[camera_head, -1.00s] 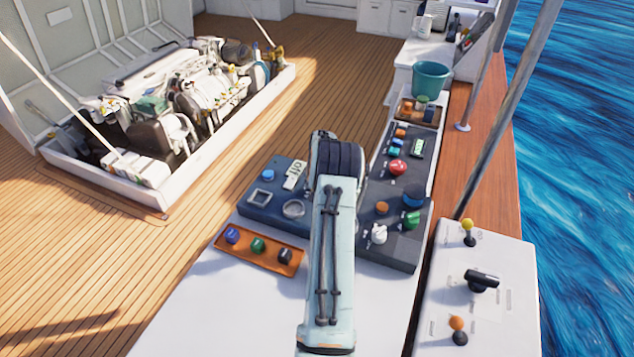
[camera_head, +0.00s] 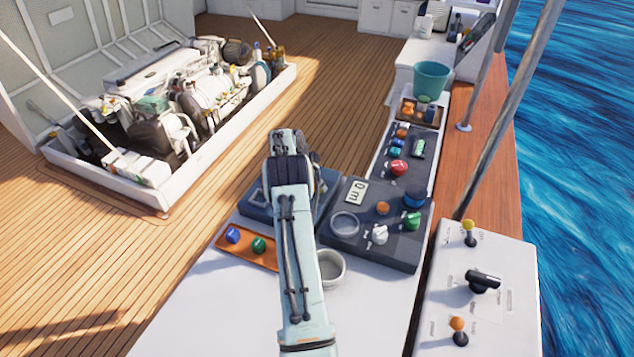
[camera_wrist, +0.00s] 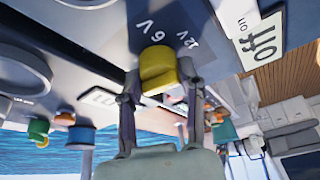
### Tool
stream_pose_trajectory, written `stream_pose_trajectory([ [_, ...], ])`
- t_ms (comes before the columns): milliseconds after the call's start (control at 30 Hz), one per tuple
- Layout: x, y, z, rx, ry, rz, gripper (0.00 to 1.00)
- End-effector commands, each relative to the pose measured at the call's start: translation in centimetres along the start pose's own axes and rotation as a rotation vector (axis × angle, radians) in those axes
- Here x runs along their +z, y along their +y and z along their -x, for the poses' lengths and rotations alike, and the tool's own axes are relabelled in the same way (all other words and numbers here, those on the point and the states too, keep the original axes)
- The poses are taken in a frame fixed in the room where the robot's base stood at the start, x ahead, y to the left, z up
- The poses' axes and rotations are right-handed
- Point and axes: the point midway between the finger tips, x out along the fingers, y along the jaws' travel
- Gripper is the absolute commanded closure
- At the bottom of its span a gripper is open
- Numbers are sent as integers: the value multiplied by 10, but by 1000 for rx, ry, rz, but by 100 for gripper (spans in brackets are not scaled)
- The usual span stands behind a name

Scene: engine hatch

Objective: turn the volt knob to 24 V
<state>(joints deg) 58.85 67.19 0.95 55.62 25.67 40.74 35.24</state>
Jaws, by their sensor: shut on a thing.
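A yellow knob (camera_wrist: 158,68) stands out from a dark panel in the wrist view. The labels "6 V" (camera_wrist: 152,24) and "12 V" (camera_wrist: 188,39) are printed beside it; no 24 V label shows. My gripper (camera_wrist: 160,82) has one finger on each side of the knob and is shut on it. Which way the knob points is hard to tell. In the head view, my arm covers the knob and the gripper, over the left blue panel (camera_head: 256,209).
A dark panel (camera_head: 345,250) with a display, white, green and orange knobs stands right of my arm. A grey bowl (camera_head: 343,268) sits just below it. An orange tray (camera_head: 232,253) with blue and green pieces lies left. The white front surface (camera_head: 225,310) is clear.

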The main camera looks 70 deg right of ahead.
Motion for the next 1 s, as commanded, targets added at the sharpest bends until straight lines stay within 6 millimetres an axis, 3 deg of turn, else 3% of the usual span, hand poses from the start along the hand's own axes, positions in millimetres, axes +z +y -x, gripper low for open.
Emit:
stream_pose_trajectory([
  [500,1,-1,-1,154,0,-367,98],
  [1000,1,-1,-1,198,-3,-471,98],
])
